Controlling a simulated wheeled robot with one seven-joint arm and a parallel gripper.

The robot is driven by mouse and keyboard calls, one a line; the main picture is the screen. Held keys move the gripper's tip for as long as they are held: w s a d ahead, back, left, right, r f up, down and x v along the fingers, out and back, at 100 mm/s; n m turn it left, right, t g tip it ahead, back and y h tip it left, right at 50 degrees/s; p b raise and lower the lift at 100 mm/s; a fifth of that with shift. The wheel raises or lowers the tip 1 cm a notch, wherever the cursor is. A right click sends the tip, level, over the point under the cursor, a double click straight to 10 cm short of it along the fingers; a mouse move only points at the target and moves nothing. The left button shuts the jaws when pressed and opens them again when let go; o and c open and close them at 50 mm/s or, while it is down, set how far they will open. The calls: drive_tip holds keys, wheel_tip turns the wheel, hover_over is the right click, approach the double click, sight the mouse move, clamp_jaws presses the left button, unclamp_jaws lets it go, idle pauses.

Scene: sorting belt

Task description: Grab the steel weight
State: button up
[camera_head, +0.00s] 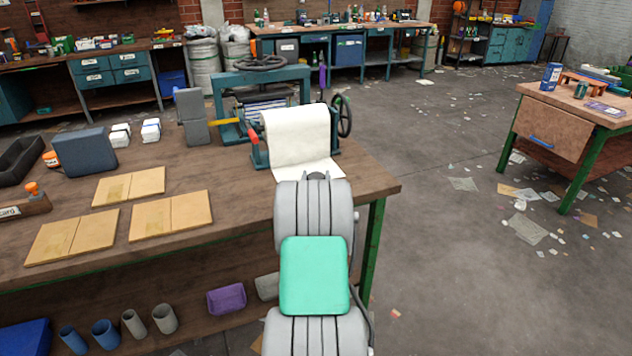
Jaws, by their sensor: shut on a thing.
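I cannot pick out the steel weight for sure in the head view. Two plain grey blocks (196,133) stand close together near the back of the wooden workbench (235,215), left of the press. A larger dark blue-grey block (84,153) sits farther left on the bench. My grey arm with its green joint cover rises at the bottom centre, in front of the bench's right end. My gripper does not show, and neither does anything it may hold.
A green press with a handwheel (262,63) and a paper roll (298,137) stand at the bench's right end. Tan boards (170,215) lie at the front. Cups (133,323) and a purple block (227,299) sit on the lower shelf. Floor at right has scattered paper.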

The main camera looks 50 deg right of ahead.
clamp_jaws()
idle(0.3)
drive_tip(key=shift+r, duration=0.2)
